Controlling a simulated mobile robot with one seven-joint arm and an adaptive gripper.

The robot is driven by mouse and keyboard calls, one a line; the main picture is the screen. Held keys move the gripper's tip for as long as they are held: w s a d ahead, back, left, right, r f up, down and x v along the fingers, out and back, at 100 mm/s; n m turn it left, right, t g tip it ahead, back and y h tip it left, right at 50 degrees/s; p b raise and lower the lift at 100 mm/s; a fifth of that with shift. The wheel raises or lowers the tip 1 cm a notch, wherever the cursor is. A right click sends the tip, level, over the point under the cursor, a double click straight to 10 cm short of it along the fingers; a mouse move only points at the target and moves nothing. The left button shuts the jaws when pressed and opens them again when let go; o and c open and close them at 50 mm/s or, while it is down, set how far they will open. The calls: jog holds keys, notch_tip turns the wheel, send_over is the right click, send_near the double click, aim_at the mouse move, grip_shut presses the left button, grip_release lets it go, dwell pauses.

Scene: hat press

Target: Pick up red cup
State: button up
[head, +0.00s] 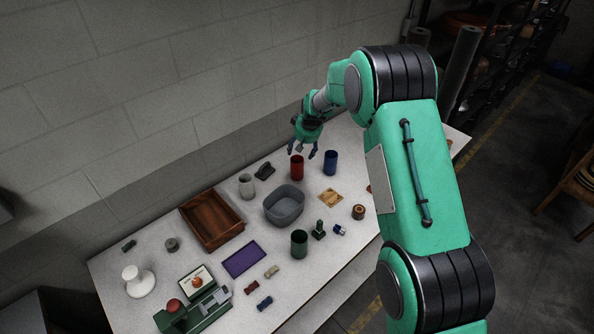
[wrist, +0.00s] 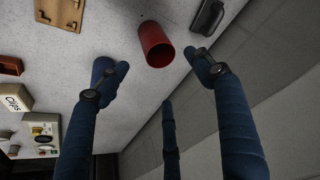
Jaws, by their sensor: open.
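The red cup (head: 297,168) stands upright near the back edge of the white table, between a dark blue cup (head: 330,163) and a black object (head: 264,171). My gripper (head: 302,152) hangs above and very close to it in the head view. In the wrist view the red cup (wrist: 155,45) shows its open rim, just beyond my blue fingers. The fingers (wrist: 158,70) are spread wide on both sides, with a third finger lower down, and nothing is between them. Whether any finger touches the cup cannot be told.
A grey tub (head: 284,219), a pale mug (head: 246,187), a wooden tray (head: 188,225) and a green cup (head: 299,244) stand nearby. A wooden board (head: 330,198) lies in front of the blue cup. The block wall (head: 200,90) rises behind the table.

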send_near(297, 160)
jog(key=shift+s+a+f, duration=0.2)
jog(key=shift+s+f, duration=0.05)
jog(key=shift+f, duration=0.25)
jog(key=shift+s+a+f, duration=0.15)
jog(key=shift+s+f, duration=0.15)
jog(key=shift+f, duration=0.2)
jog(key=shift+f, duration=0.15)
jog(key=shift+p+x, duration=0.3)
jog(key=shift+x, duration=2.15)
jog(key=c, duration=1.6)
jog(key=shift+o, duration=0.2)
notch_tip(297, 160, up, 10)
